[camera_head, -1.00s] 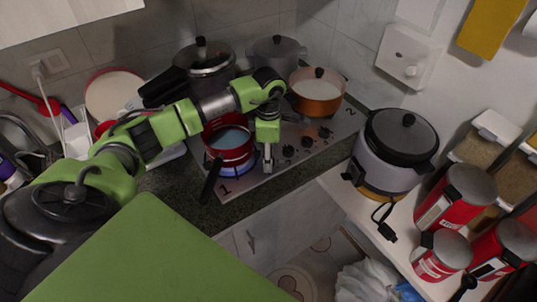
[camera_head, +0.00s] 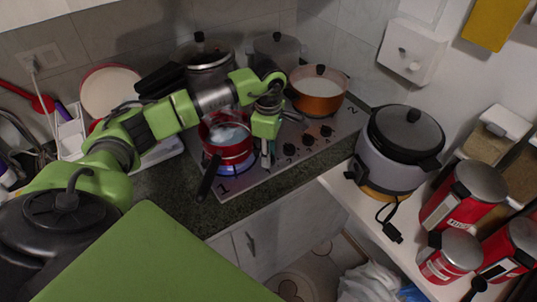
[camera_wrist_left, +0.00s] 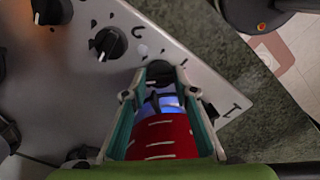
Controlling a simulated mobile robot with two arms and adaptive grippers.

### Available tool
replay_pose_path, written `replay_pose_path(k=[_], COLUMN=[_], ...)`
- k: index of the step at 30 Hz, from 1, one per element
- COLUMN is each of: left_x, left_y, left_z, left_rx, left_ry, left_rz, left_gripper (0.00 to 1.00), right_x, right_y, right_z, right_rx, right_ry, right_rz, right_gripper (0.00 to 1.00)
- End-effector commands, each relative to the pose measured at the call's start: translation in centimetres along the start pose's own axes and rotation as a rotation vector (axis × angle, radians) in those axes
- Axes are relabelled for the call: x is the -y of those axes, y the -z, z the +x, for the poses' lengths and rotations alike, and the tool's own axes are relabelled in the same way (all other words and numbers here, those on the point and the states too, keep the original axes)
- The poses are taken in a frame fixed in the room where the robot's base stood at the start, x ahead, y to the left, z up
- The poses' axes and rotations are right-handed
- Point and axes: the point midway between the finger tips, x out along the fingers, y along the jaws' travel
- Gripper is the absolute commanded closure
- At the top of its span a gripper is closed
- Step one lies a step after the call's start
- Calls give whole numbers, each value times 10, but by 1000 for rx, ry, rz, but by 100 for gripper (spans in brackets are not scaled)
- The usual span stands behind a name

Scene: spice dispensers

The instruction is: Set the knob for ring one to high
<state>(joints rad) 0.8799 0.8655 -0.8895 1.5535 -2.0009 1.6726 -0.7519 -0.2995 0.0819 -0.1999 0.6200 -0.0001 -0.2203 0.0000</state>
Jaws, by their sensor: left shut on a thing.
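The ring one knob (camera_wrist_left: 160,72) is a dark knob on the grey hob panel (camera_wrist_left: 190,60). In the left wrist view it sits between the fingertips of my left gripper (camera_wrist_left: 160,88), which is shut on it. In the head view my left gripper (camera_head: 267,155) points down at the hob's front edge and hides this knob. A red pot (camera_head: 232,152) stands on ring one beside the gripper, with a blue flame (camera_head: 211,167) under it. The printed "1" (camera_head: 223,190) is near the front corner. My right gripper is not seen.
More black knobs (camera_head: 289,149) line the panel to the right. An orange pot (camera_head: 318,106) and grey pots (camera_head: 205,68) stand behind. The red pot's black handle (camera_head: 207,180) sticks out over the front edge. A rice cooker (camera_head: 401,158) stands right.

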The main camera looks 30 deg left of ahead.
Motion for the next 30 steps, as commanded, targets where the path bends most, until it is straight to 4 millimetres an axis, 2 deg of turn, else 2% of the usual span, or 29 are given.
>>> replay_pose_path(k=[1,2,3,13,17,30], left_x=[-1,-1,-1,0,-1,-1], left_y=[0,0,0,0,0,0], left_z=[-1,-1,-1,-1,-10,-96], left_rx=[1,1,1,0,2,2], left_ry=[-2,-2,-2,-1,-3,-5], left_rz=[-1,-1,-2,-2,-2,-2], left_gripper=[95,66,57,57,57,57], right_x=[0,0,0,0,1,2], right_y=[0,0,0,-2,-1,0], right_z=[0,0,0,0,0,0], right_rx=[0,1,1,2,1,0], right_ry=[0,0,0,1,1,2], right_rz=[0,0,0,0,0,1], right_gripper=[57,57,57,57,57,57])
